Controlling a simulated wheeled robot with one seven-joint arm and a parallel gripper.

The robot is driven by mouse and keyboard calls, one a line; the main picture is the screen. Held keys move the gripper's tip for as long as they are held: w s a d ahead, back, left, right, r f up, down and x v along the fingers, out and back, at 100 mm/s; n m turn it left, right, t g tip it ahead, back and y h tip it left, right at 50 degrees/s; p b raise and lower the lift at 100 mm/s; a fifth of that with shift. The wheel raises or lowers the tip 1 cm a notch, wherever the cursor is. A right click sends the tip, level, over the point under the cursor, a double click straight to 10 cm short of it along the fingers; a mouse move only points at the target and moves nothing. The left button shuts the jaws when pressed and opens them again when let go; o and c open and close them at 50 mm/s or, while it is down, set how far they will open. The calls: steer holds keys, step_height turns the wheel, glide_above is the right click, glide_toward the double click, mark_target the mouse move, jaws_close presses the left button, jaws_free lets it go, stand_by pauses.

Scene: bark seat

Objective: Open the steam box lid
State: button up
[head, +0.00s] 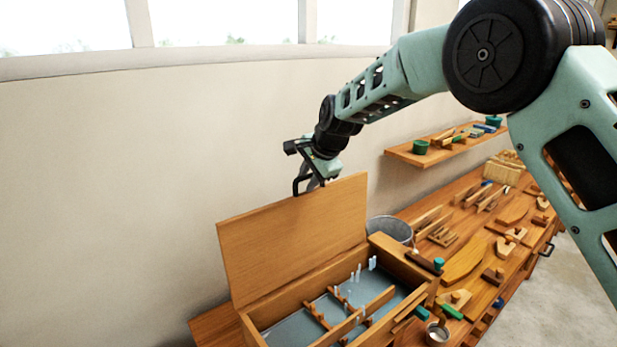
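The steam box (383,333) is a wooden box at the lower centre of the head view. Its lid (295,240) stands raised at the back, nearly upright, with the inside exposed. Inside are wooden slats and a blue-grey floor, with pale wisps like steam above. My gripper (309,188) is at the top edge of the lid, right of its middle, partly behind it. The lid hides part of the fingers, so I cannot tell whether they are open, shut or touching the lid.
A wooden workbench (473,235) with several tools and wooden parts runs to the right. A metal bucket (391,228) stands behind the box's right end. A wall shelf (440,150) holds small items. A metal cup (437,334) stands right of the box. The wall is close behind the lid.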

steer(key=b+v, duration=0.7)
steer(key=v, duration=1)
steer(key=shift+r, duration=0.25)
steer(key=s+a+f+n+g+b, duration=0.3)
steer(key=s+f+n+b, duration=0.65)
steer(key=s+f, duration=1.25)
steer(key=s+d+f+n+g+h+b, duration=0.1)
steer(key=s+d+f+n+b, duration=0.1)
steer(key=s+d+f+n, duration=0.2)
steer(key=s+d+f+n+g+h+b, duration=0.1)
steer(key=s+d+f+n, duration=0.3)
steer(key=s+f, duration=0.6)
steer(key=s+n+h+b, duration=0.1)
steer(key=s, duration=0.3)
steer(key=shift+f, duration=0.2)
steer(key=shift+n, duration=0.25)
